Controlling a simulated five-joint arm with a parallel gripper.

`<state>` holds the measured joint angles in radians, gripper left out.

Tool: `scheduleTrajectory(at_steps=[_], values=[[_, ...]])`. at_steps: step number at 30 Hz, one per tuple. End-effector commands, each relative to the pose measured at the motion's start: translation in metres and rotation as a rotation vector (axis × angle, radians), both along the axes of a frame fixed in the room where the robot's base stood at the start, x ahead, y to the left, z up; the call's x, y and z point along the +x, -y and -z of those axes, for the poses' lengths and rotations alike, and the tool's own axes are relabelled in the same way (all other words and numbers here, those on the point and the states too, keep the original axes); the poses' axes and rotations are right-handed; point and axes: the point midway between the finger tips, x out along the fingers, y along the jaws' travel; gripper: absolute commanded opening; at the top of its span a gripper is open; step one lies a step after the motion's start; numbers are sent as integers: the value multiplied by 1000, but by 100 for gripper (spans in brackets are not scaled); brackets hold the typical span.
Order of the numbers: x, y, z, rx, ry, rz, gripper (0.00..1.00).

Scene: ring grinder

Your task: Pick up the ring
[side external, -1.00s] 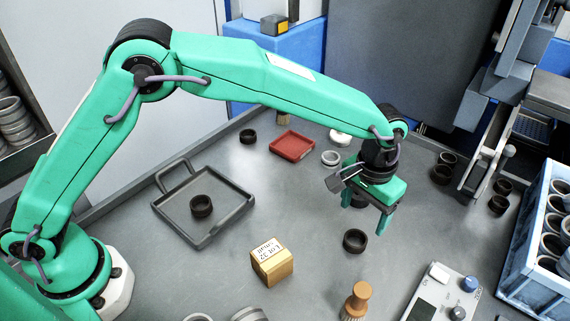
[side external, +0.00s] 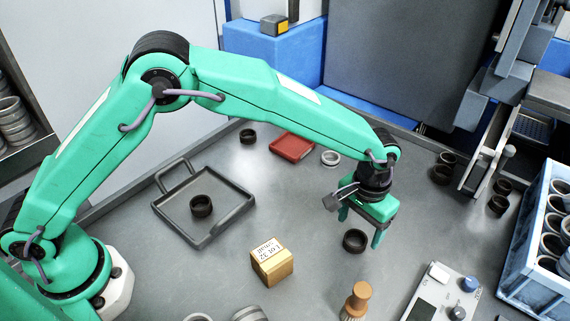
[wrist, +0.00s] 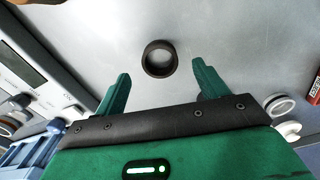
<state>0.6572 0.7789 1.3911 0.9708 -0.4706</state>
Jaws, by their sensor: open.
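A dark ring (side external: 354,244) lies flat on the grey bench. In the wrist view the same ring (wrist: 158,73) shows ahead of the fingers, roughly centred between them. My gripper (side external: 360,228) is open and empty, pointing down with its fingers near the ring in the side view. In the wrist view my gripper (wrist: 161,72) has both fingertips apart, with bare bench between them and the ring's sides. I cannot tell the exact height of the fingertips above the bench.
Another dark ring (side external: 201,208) sits in a grey tray (side external: 213,238) at left.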

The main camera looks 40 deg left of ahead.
Motion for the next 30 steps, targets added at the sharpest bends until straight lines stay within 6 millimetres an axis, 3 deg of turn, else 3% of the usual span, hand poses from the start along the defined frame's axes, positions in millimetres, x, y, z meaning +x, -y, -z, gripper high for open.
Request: scheduleTrajectory(at_steps=[9,25,30], values=[[-1,0,32,1,-1,0,72],[-1,0,33,0,-1,0,72],[-1,0,33,0,-1,0,41]])
